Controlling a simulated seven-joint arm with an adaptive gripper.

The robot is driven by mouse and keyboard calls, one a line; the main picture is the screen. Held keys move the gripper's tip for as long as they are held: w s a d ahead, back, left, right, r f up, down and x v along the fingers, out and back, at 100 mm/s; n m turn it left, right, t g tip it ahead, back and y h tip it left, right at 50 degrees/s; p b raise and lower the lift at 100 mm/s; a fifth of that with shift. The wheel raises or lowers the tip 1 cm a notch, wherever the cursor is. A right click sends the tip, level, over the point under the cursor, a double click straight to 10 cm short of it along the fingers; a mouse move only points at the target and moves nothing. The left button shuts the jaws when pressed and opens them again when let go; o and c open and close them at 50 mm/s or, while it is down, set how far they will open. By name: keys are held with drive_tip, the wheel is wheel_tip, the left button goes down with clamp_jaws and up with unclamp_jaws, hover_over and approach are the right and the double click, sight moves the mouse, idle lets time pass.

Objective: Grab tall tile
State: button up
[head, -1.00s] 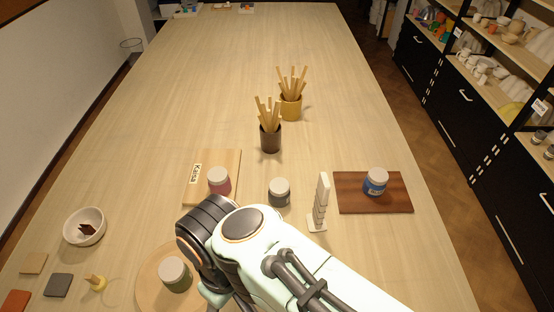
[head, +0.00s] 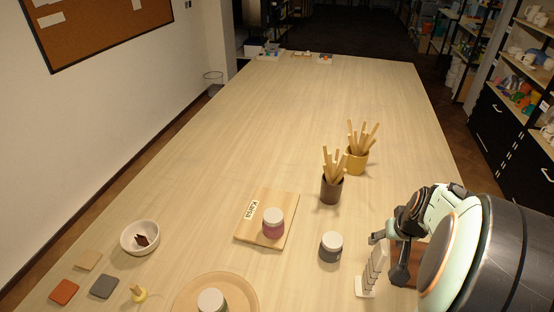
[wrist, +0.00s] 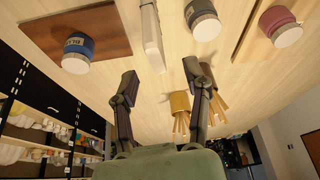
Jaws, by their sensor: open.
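The tall tile (head: 371,271) is white and narrow, standing upright on a small foot near the table's front right. In the wrist view the tall tile (wrist: 151,36) shows as a pale strip at the top centre. My gripper (head: 388,257) is open and empty close beside the tile's upper part. In the wrist view my gripper (wrist: 160,73) has its two dark fingers apart, with the tile's near end appearing in line with the gap. I cannot tell whether a finger touches the tile. My arm hides the area to the tile's right in the head view.
A dark-grey jar (head: 331,247) stands just left of the tile. A blue jar (wrist: 77,52) on a dark wooden board (wrist: 109,31) is on its other side. A pink jar (head: 273,223), a brown brush pot (head: 331,190) and a yellow brush pot (head: 356,160) stand beyond. The table's far half is mostly clear.

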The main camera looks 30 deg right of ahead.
sight(384, 245)
drive_tip(key=shift+s+d+f, duration=0.15)
drive_tip(key=shift+d+f, duration=0.1)
drive_tip(key=shift+f, duration=0.1)
drive_tip(key=x, duration=0.6)
drive_tip(key=shift+r, duration=0.1)
clamp_jaws()
